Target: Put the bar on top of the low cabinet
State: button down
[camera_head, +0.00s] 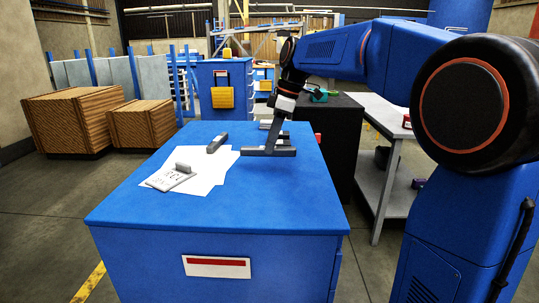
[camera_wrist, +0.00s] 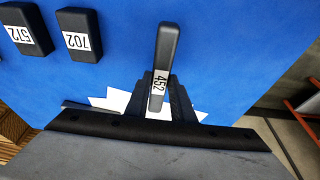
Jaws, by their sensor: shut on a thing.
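My gripper (camera_head: 272,148) is shut on a dark grey bar labelled 452 (camera_wrist: 166,50). In the head view this bar (camera_head: 253,151) is seen side-on, roughly level, over the far part of a blue cabinet top (camera_head: 230,210). I cannot tell whether it touches the top. In the wrist view my gripper (camera_wrist: 157,98) has its fingers on both sides of the bar's near end, with blue surface (camera_wrist: 115,55) behind. Two other dark bars, labelled 572 (camera_wrist: 25,28) and 702 (camera_wrist: 79,33), lie to the left there.
White paper (camera_head: 205,180) lies on the blue top, with a light numbered plate (camera_head: 170,180) on it. A dark bar (camera_head: 217,143) lies at the paper's far edge. A black cabinet (camera_head: 340,140) and a grey table (camera_head: 385,112) stand right. The blue top's front is clear.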

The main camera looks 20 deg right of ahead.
jog(key=shift+f, duration=2.05)
jog(key=shift+f, duration=0.1)
jog(key=c, duration=1.5)
grip_release()
jog(key=shift+c, duration=0.2)
jog(key=v, duration=1.2)
jog(key=shift+s, duration=0.1)
